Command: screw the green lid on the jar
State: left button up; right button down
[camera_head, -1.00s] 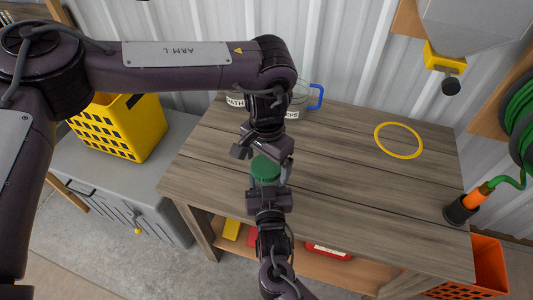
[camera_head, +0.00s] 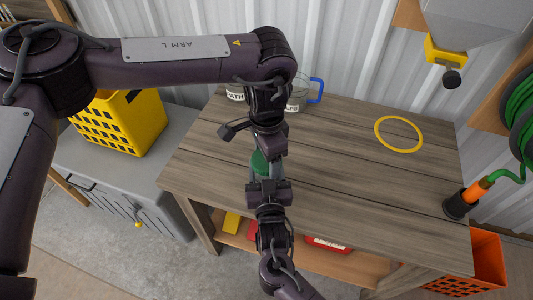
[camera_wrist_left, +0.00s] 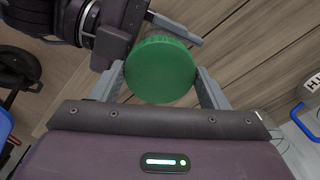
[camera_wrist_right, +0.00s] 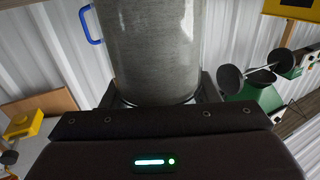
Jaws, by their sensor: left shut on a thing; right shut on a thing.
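The green lid (camera_head: 259,161) sits at the front of the workbench area, directly under my left gripper (camera_head: 262,157). In the left wrist view the round lid (camera_wrist_left: 160,69) lies between the two grey fingers of my left gripper (camera_wrist_left: 163,85), which is shut on it from above. My right gripper (camera_head: 266,178) comes from the front, just below the lid. In the right wrist view a greyish see-through jar (camera_wrist_right: 152,45) stands between the fingers of my right gripper, which is shut on it. The seam between lid and jar is hidden, so I cannot tell how they meet.
The wooden workbench (camera_head: 340,180) is mostly clear to the right, with a yellow ring (camera_head: 399,134) lying on it. Labelled containers (camera_head: 235,92) and a blue handle (camera_head: 317,90) are at the back. A yellow crate (camera_head: 120,125) stands on the grey cabinet at left.

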pick_arm(q)
jog(key=m, duration=0.8)
jog(key=shift+m, duration=0.4)
jog(key=m, duration=1.4)
jog(key=shift+m, duration=0.4)
jog(key=m, duration=0.8)
jog(key=shift+f+m, duration=0.1)
jog(key=shift+m, duration=0.2)
jog(key=o, duration=1.2)
jog(key=shift+c, duration=0.2)
